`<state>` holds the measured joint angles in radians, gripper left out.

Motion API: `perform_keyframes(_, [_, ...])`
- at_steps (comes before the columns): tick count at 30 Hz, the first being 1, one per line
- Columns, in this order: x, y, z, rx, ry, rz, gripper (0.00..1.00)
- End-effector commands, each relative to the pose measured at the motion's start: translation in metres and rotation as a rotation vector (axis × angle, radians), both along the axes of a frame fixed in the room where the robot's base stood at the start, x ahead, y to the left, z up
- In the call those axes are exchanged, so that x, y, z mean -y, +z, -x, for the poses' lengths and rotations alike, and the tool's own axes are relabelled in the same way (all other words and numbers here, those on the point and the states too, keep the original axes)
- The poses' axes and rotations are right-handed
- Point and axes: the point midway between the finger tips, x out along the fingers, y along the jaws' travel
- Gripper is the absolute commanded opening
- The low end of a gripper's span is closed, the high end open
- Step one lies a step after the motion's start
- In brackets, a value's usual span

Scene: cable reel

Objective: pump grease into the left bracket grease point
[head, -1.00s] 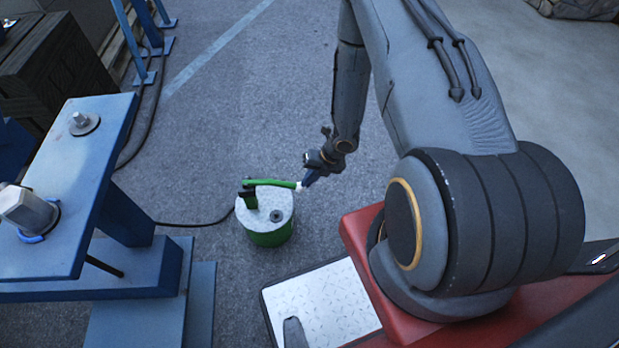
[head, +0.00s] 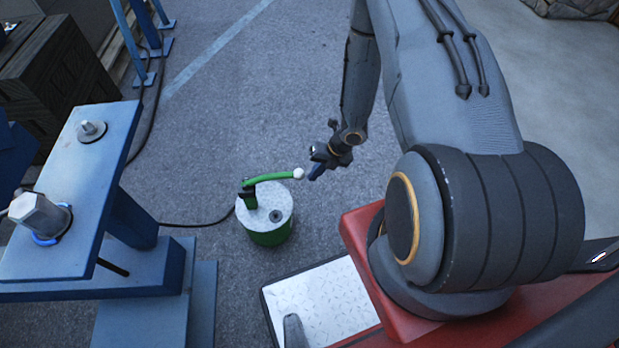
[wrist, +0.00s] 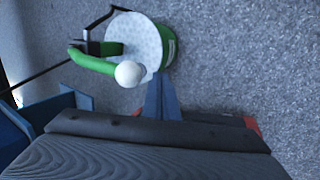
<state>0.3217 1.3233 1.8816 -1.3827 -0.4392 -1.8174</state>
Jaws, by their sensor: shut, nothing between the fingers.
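The grease pump (head: 268,231) is a green drum with a pale grey lid, standing on the floor. Its green lever (head: 272,178) slopes up to the right and ends in a white knob (head: 299,173). My gripper (head: 314,175) is just right of the knob in the head view. In the wrist view my blue fingers (wrist: 161,98) are shut and empty, beside the knob (wrist: 129,74) and seemingly apart from it. A black hose (head: 195,224) runs from the drum toward the blue bracket (head: 85,180). Where it ends is hidden, and I cannot make out the grease point.
The blue bracket carries a large grey hex bolt (head: 38,213) and a smaller bolt (head: 90,130). A dark crate (head: 50,80) and blue posts (head: 135,40) stand behind. A tread-plate platform (head: 320,300) lies in front of the drum. The floor behind the drum is clear.

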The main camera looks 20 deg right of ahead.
Motion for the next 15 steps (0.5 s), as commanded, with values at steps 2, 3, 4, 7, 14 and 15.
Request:
perform_keyframes(2, [0.009,0.016,0.002,0.003,-0.001,0.001,0.0])
perform_keyframes(3, [0.014,0.024,0.002,0.004,-0.002,0.001,0.0])
perform_keyframes(4, [0.016,0.03,0.004,0.003,-0.001,0.001,0.0])
perform_keyframes(7, [0.025,0.047,0.008,0.003,0.001,0.001,0.0])
perform_keyframes(14, [0.037,0.071,0.012,0.002,0.002,0.0,0.0])
perform_keyframes(15, [0.038,0.073,0.013,0.003,0.003,0.0,0.0])
